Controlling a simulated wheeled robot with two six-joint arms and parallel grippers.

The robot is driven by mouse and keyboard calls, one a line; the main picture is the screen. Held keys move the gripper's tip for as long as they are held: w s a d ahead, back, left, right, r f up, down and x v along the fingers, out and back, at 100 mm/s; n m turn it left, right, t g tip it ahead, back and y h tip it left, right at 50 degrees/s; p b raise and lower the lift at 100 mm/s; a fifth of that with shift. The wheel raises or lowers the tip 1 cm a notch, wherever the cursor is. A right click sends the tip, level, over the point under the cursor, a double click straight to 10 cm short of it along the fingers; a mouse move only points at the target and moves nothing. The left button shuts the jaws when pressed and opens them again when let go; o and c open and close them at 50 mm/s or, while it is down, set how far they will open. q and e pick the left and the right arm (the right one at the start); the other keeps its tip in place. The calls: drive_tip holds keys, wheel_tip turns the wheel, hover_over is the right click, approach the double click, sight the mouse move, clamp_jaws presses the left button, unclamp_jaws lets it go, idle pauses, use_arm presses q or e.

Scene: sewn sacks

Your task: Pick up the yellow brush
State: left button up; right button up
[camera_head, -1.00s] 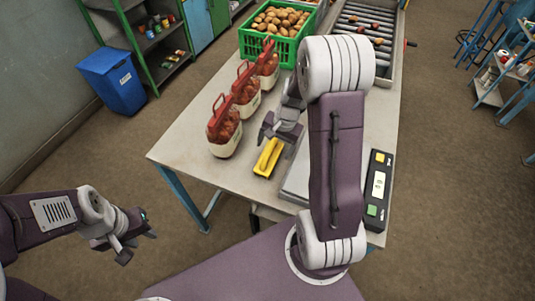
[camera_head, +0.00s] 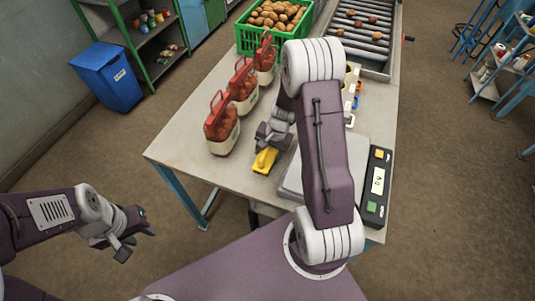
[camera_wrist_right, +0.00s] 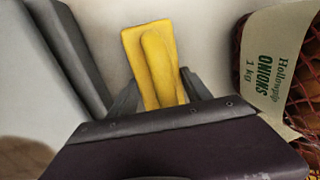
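The yellow brush (camera_head: 264,160) lies on the table near its front edge, between the onion bags and the scale. My right gripper (camera_head: 268,143) is low over it and hides its far part. In the right wrist view the brush (camera_wrist_right: 158,60) lies between the two fingers of my right gripper (camera_wrist_right: 158,88). The fingers are apart, one on each side of it; I cannot see a firm grip. My left gripper (camera_head: 138,243) is open and empty, out to the left of the table, above the floor.
Several onion bags with red handles, the nearest one (camera_head: 221,130), stand in a row left of the brush; one bag (camera_wrist_right: 290,70) is close to the right gripper. A green potato crate (camera_head: 249,42) stands behind.

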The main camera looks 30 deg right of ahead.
drive_tip(key=shift+c, duration=1.2)
drive_tip(key=shift+r, duration=0.55)
wheel_tip(320, 180, up, 3)
drive_tip(key=shift+w+f, duration=0.1)
drive_tip(key=w+d+r, duration=0.7)
drive_tip(key=w, duration=0.2)
drive_tip(key=shift+w+r, duration=0.1)
